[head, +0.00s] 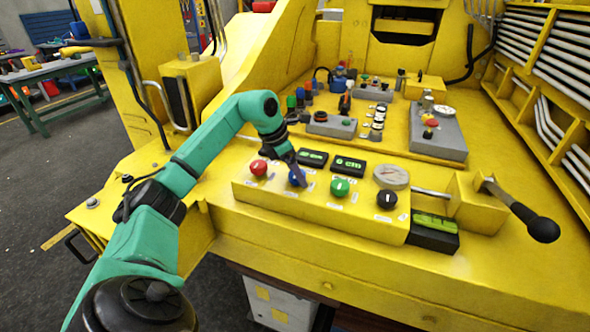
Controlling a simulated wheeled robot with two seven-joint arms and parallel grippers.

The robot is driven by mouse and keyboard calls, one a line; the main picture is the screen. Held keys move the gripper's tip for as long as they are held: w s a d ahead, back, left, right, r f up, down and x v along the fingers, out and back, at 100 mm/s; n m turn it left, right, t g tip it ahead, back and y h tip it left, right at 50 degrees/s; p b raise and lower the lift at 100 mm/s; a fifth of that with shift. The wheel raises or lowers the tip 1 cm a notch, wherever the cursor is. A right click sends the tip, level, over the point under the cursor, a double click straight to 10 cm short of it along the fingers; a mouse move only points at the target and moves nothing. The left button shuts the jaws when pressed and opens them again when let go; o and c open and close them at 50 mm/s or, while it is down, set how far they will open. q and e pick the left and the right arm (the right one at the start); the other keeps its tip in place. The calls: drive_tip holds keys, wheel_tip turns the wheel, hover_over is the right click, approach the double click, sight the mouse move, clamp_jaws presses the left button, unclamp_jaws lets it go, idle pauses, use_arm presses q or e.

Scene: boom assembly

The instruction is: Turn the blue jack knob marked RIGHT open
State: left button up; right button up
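The blue knob (297,178) is on the yellow control panel (320,212) at the front of the machine, between a red knob and a green knob. Its upper part is partly hidden by my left gripper (292,168), whose tip is right at the knob from above and behind. I cannot tell whether the fingers are open or closed around it. The small label plates on the panel are too small to read, so the RIGHT marking cannot be made out. My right gripper is not in view.
A red knob (258,168), a green knob (340,187) and a black knob (387,199) share the panel. Two green-lit displays (348,166) and a round gauge (391,177) sit behind. A black-balled lever (542,229) sticks out right. A grey control box (438,132) stands farther back.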

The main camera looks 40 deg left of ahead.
use_arm(q)
drive_tip(key=c, duration=1.4)
drive_tip(key=shift+o, duration=0.2)
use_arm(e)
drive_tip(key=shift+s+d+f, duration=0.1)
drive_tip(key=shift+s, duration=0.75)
